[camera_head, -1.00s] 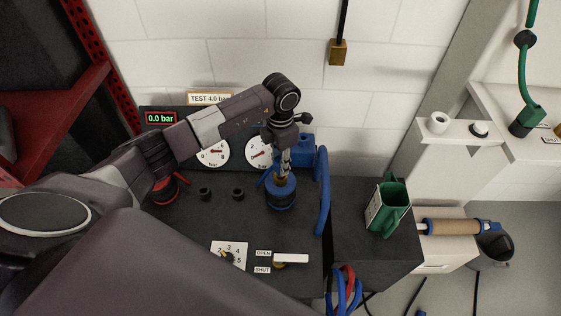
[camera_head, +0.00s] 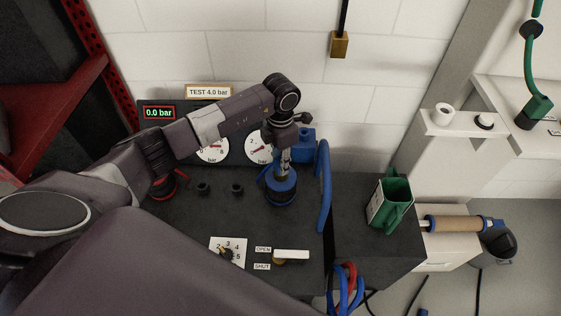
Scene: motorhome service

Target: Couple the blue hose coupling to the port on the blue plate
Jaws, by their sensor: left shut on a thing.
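My left gripper (camera_head: 284,160) reaches down from the left arm over the dark bench and is shut on the blue hose coupling (camera_head: 280,181). The coupling is at a round blue base (camera_head: 281,198) on the bench top, which I take to be the blue plate. The port is hidden under the coupling and gripper, so I cannot tell whether the coupling is seated. A blue hose (camera_head: 323,185) arches down at the right, by a blue block (camera_head: 305,142) behind the gripper. My right gripper is not in view.
A red ring fitting (camera_head: 163,189) and two black knobs (camera_head: 203,188) sit left of the coupling. In front are a numbered dial (camera_head: 228,252) and an OPEN/SHUT lever (camera_head: 291,254). The display (camera_head: 159,113) reads 0.0 bar.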

